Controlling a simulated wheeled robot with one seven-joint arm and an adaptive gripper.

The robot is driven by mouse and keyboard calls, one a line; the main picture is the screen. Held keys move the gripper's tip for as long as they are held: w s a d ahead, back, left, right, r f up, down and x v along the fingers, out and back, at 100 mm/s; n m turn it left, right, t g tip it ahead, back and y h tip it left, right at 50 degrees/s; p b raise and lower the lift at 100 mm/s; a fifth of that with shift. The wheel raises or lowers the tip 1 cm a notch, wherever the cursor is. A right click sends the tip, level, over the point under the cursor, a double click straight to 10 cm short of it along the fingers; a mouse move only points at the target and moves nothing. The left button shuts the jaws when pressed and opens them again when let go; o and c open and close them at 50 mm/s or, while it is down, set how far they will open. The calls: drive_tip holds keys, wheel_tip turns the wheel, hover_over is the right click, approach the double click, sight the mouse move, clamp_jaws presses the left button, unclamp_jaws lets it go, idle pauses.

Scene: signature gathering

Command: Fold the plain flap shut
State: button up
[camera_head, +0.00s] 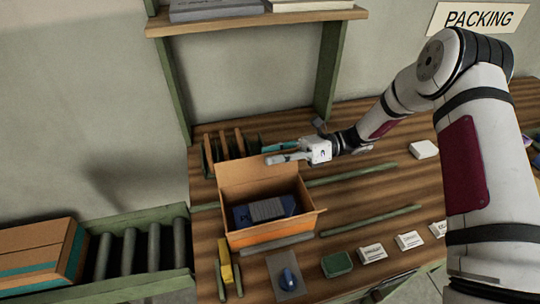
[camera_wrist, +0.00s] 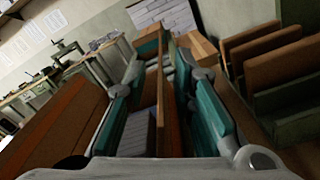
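An open cardboard box (camera_head: 262,237) stands on the wooden bench with a blue item (camera_head: 262,211) lying inside. Its plain back flap (camera_head: 250,174) stands upright. My gripper (camera_head: 283,153) is at the top right part of this flap, with one finger in front of it and one behind. In the wrist view the flap (camera_wrist: 161,95) runs edge-on between the two teal-padded fingers. Gaps show on both sides, so the gripper is open around the flap. The flap's lower part and the box's inner back are partly hidden.
A rack of brown panels (camera_head: 229,146) stands close behind the box. A yellow tool (camera_head: 225,268), a blue mouse-shaped object (camera_head: 288,279), a green pad (camera_head: 337,264) and white cards (camera_head: 372,253) lie in front. A roller conveyor (camera_head: 140,250) with another carton (camera_head: 38,253) is left.

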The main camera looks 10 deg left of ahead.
drive_tip(key=shift+s+a, duration=0.25)
drive_tip(key=shift+a, duration=0.2)
clamp_jaws()
